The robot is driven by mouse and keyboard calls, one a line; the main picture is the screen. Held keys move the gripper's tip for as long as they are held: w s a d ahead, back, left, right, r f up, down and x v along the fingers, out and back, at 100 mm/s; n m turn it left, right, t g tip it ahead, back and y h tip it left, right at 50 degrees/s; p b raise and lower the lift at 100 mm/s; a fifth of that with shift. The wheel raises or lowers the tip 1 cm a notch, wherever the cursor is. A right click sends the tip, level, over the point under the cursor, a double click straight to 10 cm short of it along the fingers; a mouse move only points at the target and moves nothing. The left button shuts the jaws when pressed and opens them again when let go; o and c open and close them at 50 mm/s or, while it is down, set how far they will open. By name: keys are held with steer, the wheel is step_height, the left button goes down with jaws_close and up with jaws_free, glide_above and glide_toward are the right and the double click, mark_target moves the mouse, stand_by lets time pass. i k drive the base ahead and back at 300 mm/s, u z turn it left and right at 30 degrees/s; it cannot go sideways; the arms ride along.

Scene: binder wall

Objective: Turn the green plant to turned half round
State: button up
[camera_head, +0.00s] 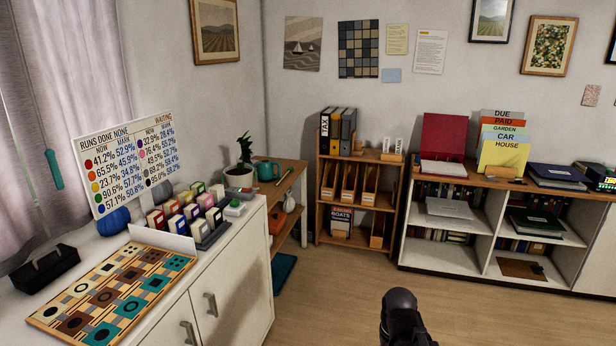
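A dark rounded part of my arm shows at the bottom, right of the middle, far from the plant. My gripper's fingers do not show.
A teal watering can (267,170) stands right beside the pot on the wooden shelf unit (291,180). The white cabinet (237,262) in front carries several small boxes, a patterned board (112,292) and a black tray (44,268). The wooden floor (330,290) in the middle is clear.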

mark_target(241, 164)
steer(key=u, duration=0.05)
steer(key=i, duration=3.2)
steer(key=u, duration=0.75)
